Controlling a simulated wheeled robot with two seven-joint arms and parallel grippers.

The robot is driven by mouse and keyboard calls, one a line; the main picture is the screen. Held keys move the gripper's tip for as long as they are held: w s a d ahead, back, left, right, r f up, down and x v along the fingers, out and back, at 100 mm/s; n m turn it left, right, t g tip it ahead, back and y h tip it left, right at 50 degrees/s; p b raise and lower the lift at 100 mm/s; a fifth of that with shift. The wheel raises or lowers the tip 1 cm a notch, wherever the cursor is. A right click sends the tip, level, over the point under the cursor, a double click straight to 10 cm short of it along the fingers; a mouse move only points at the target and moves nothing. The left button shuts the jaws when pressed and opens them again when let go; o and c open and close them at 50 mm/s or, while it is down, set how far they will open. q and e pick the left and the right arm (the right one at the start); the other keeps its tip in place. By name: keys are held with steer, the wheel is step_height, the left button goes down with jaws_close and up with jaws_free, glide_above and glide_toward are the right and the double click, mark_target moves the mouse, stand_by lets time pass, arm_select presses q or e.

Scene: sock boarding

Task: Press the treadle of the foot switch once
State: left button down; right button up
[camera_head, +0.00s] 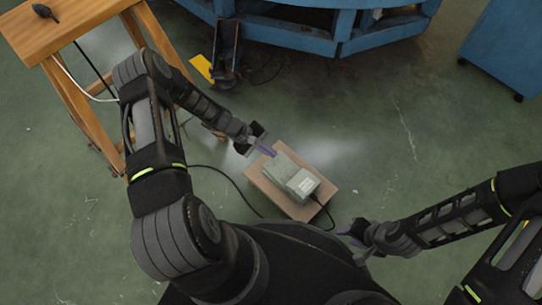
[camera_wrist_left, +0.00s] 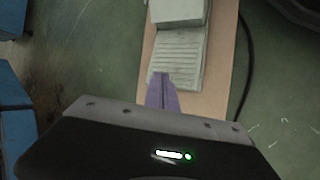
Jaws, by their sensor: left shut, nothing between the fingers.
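The foot switch (camera_head: 300,183) is a grey-green box with a ribbed treadle (camera_head: 279,166) on its left part. It sits on a tan board (camera_head: 266,184) on the floor. In the left wrist view the ribbed treadle (camera_wrist_left: 178,55) lies just beyond the fingertips. My left gripper (camera_head: 268,151) is shut and empty, its purple fingers at the treadle's far left end. The fingertips (camera_wrist_left: 161,82) overlap the treadle's edge in the left wrist view; I cannot tell whether they touch it. My right gripper (camera_head: 352,232) is at the lower right, apart from the switch; its jaw state is unclear.
A wooden table (camera_head: 85,35) stands at the upper left. A blue machine base (camera_head: 300,33) is at the top, a blue cabinet (camera_head: 510,50) at the upper right.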

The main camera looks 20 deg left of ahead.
stand_by(0.4)
arm_select(q)
steer(key=shift+f+b, duration=0.4)
steer(key=shift+b, duration=0.1)
steer(key=shift+w+a+f+b, duration=0.1)
steer(key=shift+a+f+b, duration=0.05)
steer(key=shift+f+b, duration=0.5)
steer(key=shift+a+f+b, duration=0.15)
steer(key=shift+f+b, duration=0.4)
steer(key=shift+f, duration=0.1)
stand_by(1.2)
stand_by(0.5)
steer(key=shift+d+r+p, duration=0.15)
steer(key=shift+r+p, duration=0.5)
steer(key=shift+r, duration=0.25)
steer(key=shift+d+r+p, duration=0.15)
steer(key=shift+r+p, duration=0.5)
steer(key=shift+r, duration=0.2)
steer(key=r+p, duration=0.2)
steer(key=r, duration=0.1)
steer(key=r+p, duration=0.1)
steer(key=r, duration=0.1)
steer(key=shift+s+d+p, duration=0.25)
steer(key=shift+d+p, duration=0.15)
